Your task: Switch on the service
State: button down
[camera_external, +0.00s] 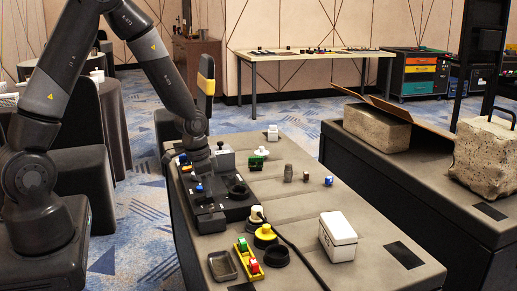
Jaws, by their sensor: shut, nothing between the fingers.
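No object is plainly labelled as the service switch. Several controls stand on the near grey bench top (300,215). A black control panel (230,207) lies along its left side. It bears a small blue knob (199,188) and a round black dial (238,190). A grey box-shaped control (225,158) stands behind them. My gripper (202,172) points down over the panel's left part, just above the blue knob in the picture. It is shut and empty. Its fingertips are small and dark, and I cannot tell whether they touch anything.
A white box (338,236), a yellow round button (265,236) and a red, yellow and green strip (247,257) stand at the bench front. A green-and-white piece (256,163) stands farther back. A second bench (420,180) is right. The bench's middle is mostly clear.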

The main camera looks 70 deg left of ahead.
jog(key=shift+w+d+f+g, duration=0.1)
jog(key=shift+w+f+g, duration=0.1)
jog(key=shift+g, duration=0.1)
jog(key=shift+s, duration=0.25)
jog(key=shift+s+r, duration=0.1)
jog(key=shift+s, duration=0.6)
notch_tip(320, 180, up, 14)
jog(key=s, duration=0.2)
dwell(0.4)
jog(key=shift+s, duration=0.1)
